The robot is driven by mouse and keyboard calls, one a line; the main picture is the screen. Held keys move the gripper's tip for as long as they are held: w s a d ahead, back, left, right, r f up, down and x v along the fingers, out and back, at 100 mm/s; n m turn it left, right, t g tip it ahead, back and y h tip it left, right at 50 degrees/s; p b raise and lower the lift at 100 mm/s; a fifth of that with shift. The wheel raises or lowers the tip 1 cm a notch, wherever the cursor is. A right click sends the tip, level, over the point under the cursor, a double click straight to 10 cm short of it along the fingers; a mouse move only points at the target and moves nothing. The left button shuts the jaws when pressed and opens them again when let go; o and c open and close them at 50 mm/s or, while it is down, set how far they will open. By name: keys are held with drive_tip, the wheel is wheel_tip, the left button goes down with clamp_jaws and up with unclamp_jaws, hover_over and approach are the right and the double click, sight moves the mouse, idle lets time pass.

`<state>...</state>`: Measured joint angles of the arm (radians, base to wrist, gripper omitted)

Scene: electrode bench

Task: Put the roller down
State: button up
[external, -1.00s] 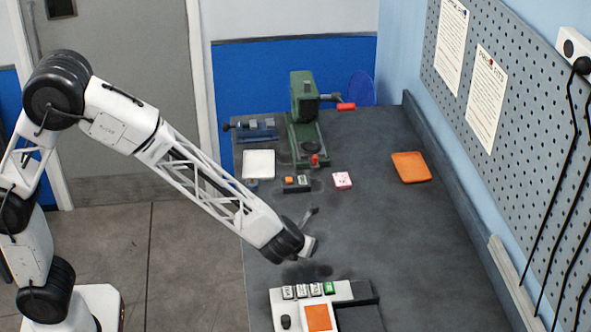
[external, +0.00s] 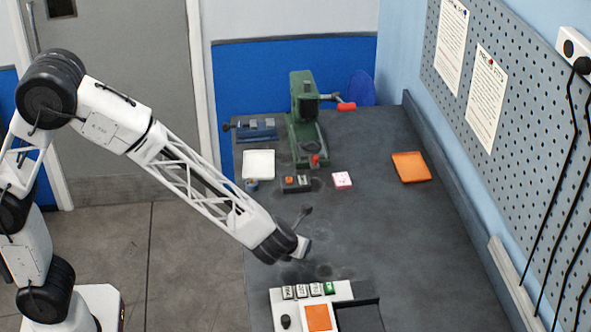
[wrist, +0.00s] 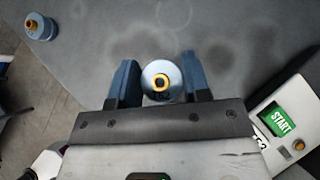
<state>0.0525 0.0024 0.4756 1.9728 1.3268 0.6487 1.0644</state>
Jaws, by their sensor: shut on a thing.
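My gripper (wrist: 162,78) has blue fingers, one on each side of a round, pale blue-grey roller (wrist: 155,69) with a yellow ring and dark centre on its end. The gripper is shut on it. In the external view my gripper (external: 303,248) is over the near left part of the dark bench, behind the control box, and the held roller cannot be made out there. A second, similar blue piece with a yellow top (wrist: 40,27) stands apart at the upper left of the wrist view.
A control box (external: 342,291) with a green START button (wrist: 282,121) stands close by at the near edge. A white tray (external: 258,164), a small dark switch box (external: 297,188), a pink block (external: 342,180), a green press (external: 304,120) and an orange tray (external: 411,167) stand farther back. Mid-bench is clear.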

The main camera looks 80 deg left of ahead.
drive_tip(key=s+a+r+n+g, duration=0.1)
drive_tip(key=a+r+n, duration=0.1)
drive_tip(key=a, duration=1.7)
drive_tip(key=s+a+r+n+g+y, duration=0.1)
drive_tip(key=a+r+n+g, duration=0.1)
drive_tip(key=a, duration=1.7)
drive_tip(key=shift+s+a+r+n+y, duration=0.15)
drive_tip(key=shift+a+r+n+y, duration=0.2)
drive_tip(key=shift+r, duration=0.4)
drive_tip(key=shift+a, duration=0.1)
hover_over(311, 148)
drive_tip(key=shift+a+f, duration=0.1)
drive_tip(key=shift+f, duration=0.7)
drive_tip(key=shift+f, duration=1.75)
